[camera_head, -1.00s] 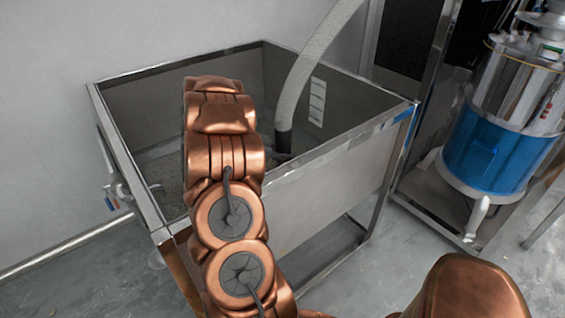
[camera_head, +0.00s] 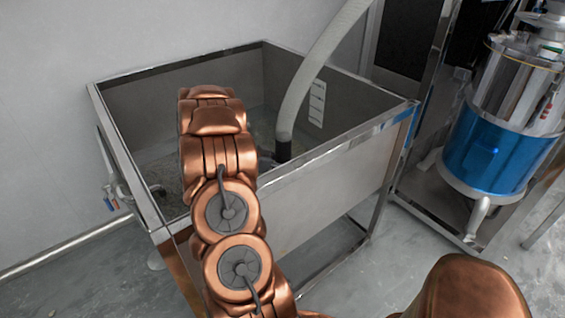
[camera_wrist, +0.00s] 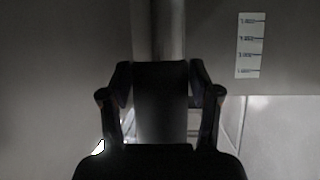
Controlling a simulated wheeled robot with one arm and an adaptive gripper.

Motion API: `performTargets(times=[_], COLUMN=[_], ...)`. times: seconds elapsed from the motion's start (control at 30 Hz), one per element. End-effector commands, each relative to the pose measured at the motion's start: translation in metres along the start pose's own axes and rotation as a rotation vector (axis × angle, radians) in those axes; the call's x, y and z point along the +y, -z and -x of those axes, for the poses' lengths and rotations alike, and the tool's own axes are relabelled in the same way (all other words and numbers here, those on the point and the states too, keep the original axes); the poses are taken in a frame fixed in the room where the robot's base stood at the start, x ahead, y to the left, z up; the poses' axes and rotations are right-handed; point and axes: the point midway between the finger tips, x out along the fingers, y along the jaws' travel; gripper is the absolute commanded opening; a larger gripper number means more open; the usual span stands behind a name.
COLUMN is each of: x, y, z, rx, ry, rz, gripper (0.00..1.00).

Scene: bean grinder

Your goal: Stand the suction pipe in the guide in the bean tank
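The suction pipe (camera_head: 312,68) is a pale, curved hose with a dark lower end (camera_head: 284,149), inside the metal bean tank (camera_head: 325,188). Its lowest part is hidden by the tank's front wall and my arm. In the wrist view the pipe (camera_wrist: 158,30) runs upright between the two dark fingers of my gripper (camera_wrist: 160,88). The fingers lie close against both sides of its dark section, shut on it. My gripper is mostly hidden behind my arm in the head view. I cannot make out the guide in either view.
A white label with printed marks (camera_wrist: 251,45) is on the tank's inner wall, right of the pipe. A blue and steel machine (camera_head: 490,150) stands right of the tank. The tank's rim surrounds my arm's reach. Grey floor lies in front.

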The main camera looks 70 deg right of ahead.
Motion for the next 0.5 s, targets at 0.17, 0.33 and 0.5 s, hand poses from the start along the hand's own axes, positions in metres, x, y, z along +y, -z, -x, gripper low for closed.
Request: performTargets(times=[0.17, 0.33, 0.5], x=[0.0002, 0.0002, 0.0], y=[-0.0003, -0.0004, 0.002], z=[-0.0001, -0.0001, 0.0026], rx=[-0.001, -0.001, -0.001], ry=[0.0, 0.0, 0.0], rz=[0.0, 0.0, 0.0], gripper=[0.76, 0.76, 0.76])
